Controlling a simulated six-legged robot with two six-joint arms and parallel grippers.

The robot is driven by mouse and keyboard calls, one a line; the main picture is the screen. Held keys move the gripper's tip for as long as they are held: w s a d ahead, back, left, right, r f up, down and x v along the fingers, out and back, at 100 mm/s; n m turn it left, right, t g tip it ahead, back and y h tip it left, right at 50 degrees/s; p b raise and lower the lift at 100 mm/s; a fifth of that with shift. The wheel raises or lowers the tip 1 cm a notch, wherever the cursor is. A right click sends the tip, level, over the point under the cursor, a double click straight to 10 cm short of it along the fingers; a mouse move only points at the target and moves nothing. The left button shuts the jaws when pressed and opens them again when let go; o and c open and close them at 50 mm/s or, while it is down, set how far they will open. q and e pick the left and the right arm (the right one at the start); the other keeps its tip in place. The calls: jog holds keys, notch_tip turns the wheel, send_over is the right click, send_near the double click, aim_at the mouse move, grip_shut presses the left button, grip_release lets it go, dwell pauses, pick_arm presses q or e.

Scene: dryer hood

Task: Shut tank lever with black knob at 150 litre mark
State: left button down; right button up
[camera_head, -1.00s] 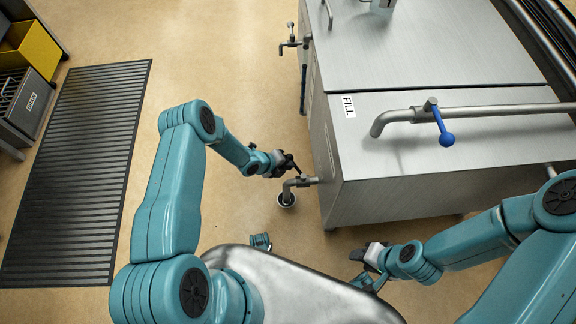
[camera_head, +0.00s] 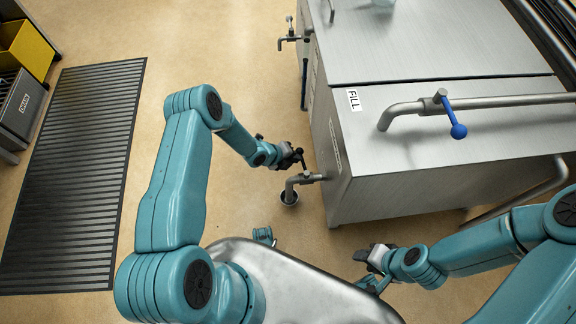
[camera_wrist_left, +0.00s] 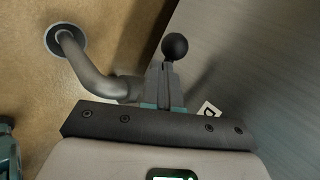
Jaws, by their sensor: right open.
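The lever with the black knob (camera_head: 299,151) sits on the grey drain pipe (camera_head: 303,179) low at the tank's left end. In the left wrist view the round black knob (camera_wrist_left: 175,46) shows just past my fingertips. My left gripper (camera_head: 291,157) is at this lever; its fingers (camera_wrist_left: 165,82) are close together and look shut on the lever's stem below the knob, though the contact is partly hidden. My right gripper (camera_head: 366,255) is open and empty, low in front of the tank. No litre scale is readable.
A round floor drain (camera_head: 289,198) lies under the pipe outlet. A dark slatted mat (camera_head: 75,180) and a DRAIN-marked bin (camera_head: 25,105) are at left.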

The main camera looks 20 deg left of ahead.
pick_arm(q)
jog(key=shift+w+b, duration=0.35)
jog(key=shift+w, duration=0.1)
pick_arm(e)
jog(key=shift+f, duration=0.6)
pick_arm(q)
jog(key=shift+w, duration=0.15)
pick_arm(e)
jog(key=shift+f, duration=0.15)
